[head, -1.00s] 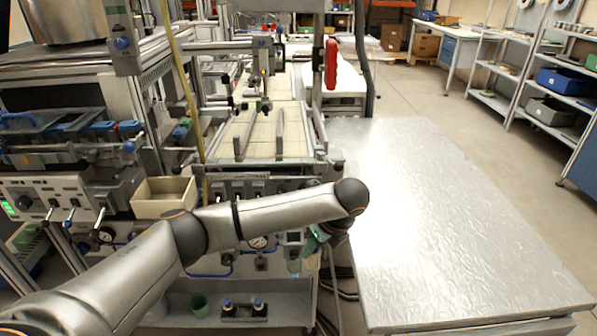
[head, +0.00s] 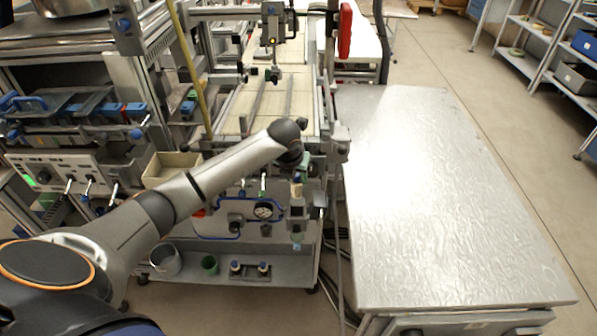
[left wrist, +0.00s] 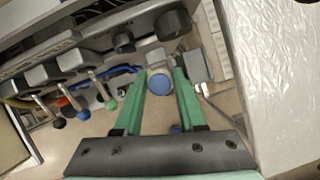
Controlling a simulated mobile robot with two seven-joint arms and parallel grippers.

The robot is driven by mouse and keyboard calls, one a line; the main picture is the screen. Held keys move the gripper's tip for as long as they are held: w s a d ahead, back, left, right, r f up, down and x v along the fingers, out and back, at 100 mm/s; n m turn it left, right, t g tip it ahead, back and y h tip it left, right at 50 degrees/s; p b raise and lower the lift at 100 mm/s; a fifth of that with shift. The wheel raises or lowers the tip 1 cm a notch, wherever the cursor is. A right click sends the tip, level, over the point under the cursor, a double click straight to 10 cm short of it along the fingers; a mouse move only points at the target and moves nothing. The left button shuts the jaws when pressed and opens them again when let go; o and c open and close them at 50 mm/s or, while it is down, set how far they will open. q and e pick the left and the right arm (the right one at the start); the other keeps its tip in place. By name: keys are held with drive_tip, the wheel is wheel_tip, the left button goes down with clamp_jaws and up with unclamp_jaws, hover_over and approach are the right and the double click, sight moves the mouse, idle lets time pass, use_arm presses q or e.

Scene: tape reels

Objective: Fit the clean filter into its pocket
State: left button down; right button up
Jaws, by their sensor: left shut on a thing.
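The clean filter (head: 297,179) is a small pale cylinder in the head view, under my left wrist at the front of the machine. My left gripper (head: 297,186) points down there and is small and partly hidden by the wrist. In the left wrist view, the green fingers of my left gripper (left wrist: 161,76) are shut on the filter (left wrist: 158,85), whose round blue end with a pale rim faces me. A grey block (head: 297,211) with a clear bowl below sits close under the filter; I cannot tell whether they touch. The pocket itself is not clearly visible. My right gripper is out of view.
The machine's panel has a gauge (head: 264,211), blue hoses and levers. A pale bin (head: 170,166) is at its left. A bare metal table (head: 430,200) is close on the right.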

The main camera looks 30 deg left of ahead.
sight(297, 196)
use_arm(q)
drive_tip(key=shift+f, duration=3.85)
drive_tip(key=f+b, duration=0.2)
drive_tip(key=shift+b, duration=0.35)
drive_tip(key=shift+f+b, duration=0.45)
drive_tip(key=shift+f, duration=0.4)
drive_tip(key=shift+c, duration=2.1)
unclamp_jaws()
drive_tip(key=shift+d, duration=0.1)
drive_tip(key=shift+d, duration=0.1)
